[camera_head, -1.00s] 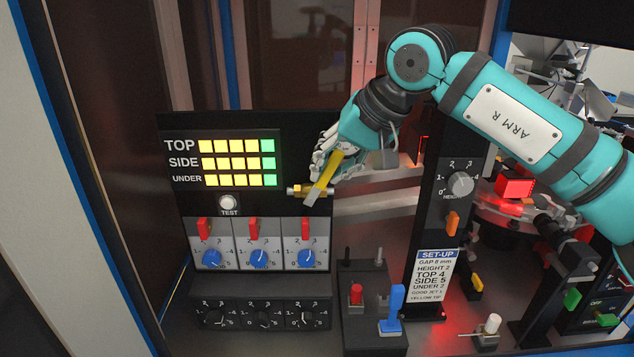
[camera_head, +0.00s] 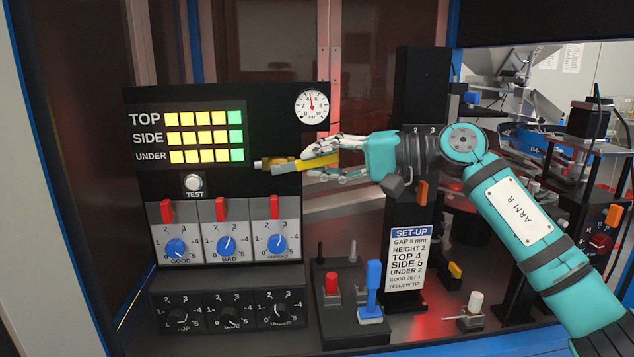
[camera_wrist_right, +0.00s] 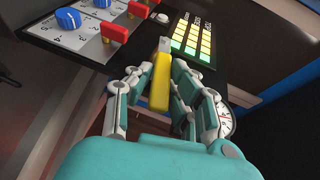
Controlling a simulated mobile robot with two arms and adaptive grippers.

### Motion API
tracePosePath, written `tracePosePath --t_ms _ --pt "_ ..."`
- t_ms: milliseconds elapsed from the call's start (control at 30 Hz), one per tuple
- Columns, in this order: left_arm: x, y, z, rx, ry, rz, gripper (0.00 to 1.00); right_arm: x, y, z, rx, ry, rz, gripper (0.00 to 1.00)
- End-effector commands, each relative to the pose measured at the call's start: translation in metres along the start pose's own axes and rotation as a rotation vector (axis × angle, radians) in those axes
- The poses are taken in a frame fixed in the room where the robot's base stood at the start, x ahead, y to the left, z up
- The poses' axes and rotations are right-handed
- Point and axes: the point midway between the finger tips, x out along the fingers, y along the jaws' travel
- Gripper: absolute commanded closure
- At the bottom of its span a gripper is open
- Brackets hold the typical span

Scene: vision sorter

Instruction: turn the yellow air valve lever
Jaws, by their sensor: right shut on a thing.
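The yellow air valve lever (camera_head: 317,162) lies near level, pointing right from its brass valve (camera_head: 272,163) at the panel's right edge. My right gripper (camera_head: 322,158) comes in from the right with its fingers closed around the lever's outer part. In the right wrist view the lever (camera_wrist_right: 160,85) runs between the fingers of the gripper (camera_wrist_right: 166,85), its far end showing past them. My left gripper is in neither view.
The black panel (camera_head: 140,103) carries lit yellow and green lamps, red switches and blue knobs. A round gauge (camera_head: 312,106) sits above the lever. A set-up card (camera_head: 409,255) is on the post below my right arm. A blue lever (camera_head: 372,290) and red button (camera_head: 331,284) stand lower.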

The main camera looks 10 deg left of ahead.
Motion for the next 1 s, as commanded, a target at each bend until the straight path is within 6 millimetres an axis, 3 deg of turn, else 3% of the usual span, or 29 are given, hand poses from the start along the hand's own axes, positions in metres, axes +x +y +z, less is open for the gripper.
tracePosePath --t_ms 33,300,933,967,1000 --pt "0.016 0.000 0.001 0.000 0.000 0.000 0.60 0.002 0.012 0.001 0.014 -0.002 -0.027 1.00" --pt "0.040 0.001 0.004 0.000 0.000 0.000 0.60 0.002 0.017 0.001 0.059 -0.002 -0.134 1.00" --pt "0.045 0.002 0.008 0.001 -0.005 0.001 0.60 0.003 0.016 0.001 0.075 -0.004 -0.169 1.00" --pt "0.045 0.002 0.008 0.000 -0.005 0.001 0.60 0.003 0.016 0.001 0.075 -0.004 -0.169 0.78" --pt "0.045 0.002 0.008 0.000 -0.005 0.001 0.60 0.003 0.016 0.001 0.075 -0.004 -0.169 0.73"
